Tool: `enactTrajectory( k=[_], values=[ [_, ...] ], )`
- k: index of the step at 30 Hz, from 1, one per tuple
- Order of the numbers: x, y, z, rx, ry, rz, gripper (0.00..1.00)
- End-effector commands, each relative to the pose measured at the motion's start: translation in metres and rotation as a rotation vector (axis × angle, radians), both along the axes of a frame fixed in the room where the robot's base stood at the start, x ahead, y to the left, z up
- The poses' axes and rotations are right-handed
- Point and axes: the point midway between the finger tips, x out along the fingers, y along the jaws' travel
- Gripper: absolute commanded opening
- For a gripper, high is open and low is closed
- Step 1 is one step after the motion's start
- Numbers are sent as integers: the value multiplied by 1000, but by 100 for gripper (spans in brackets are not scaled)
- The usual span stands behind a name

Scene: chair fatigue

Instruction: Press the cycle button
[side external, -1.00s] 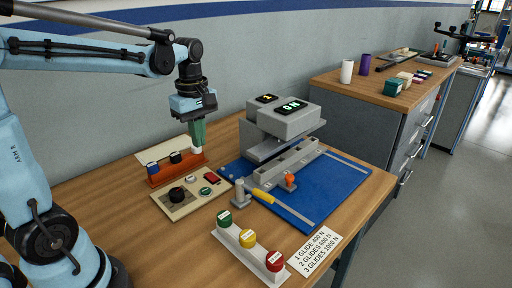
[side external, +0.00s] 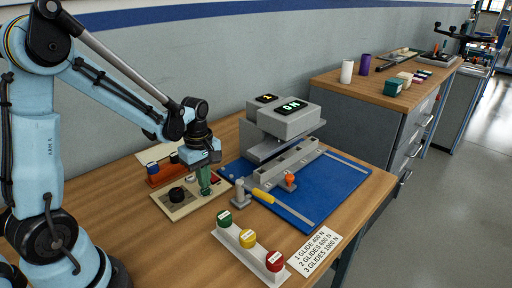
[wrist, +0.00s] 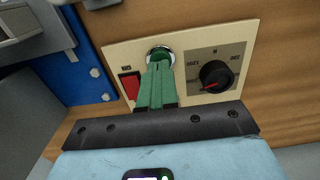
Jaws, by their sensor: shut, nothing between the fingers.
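The control panel (side external: 181,211) is a cream plate on the table. The green round button (wrist: 160,52), with a bright metal ring, is at the panel's upper edge in the wrist view; its label cannot be read. My gripper (side external: 205,192) points down over this button, with its green fingers together and empty. In the wrist view the fingertips (wrist: 160,64) overlap the button's near part. I cannot tell whether they touch it or whether it is pressed down. In the side view the fingers hide the button.
The panel also has a red switch (wrist: 131,85) and a black dial (wrist: 215,75). A blue mat (side external: 335,194) with the grey test machine (side external: 285,123) lies to the right. An orange-red block (side external: 157,179) stands behind the panel.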

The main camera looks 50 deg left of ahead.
Motion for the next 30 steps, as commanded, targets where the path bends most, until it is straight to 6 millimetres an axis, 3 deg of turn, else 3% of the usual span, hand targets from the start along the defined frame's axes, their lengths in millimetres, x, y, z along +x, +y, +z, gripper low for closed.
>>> enactTrajectory(
  k=[30],
  values=[
    [1, 0, -28, 2, -4, 1, 0]
  ],
)
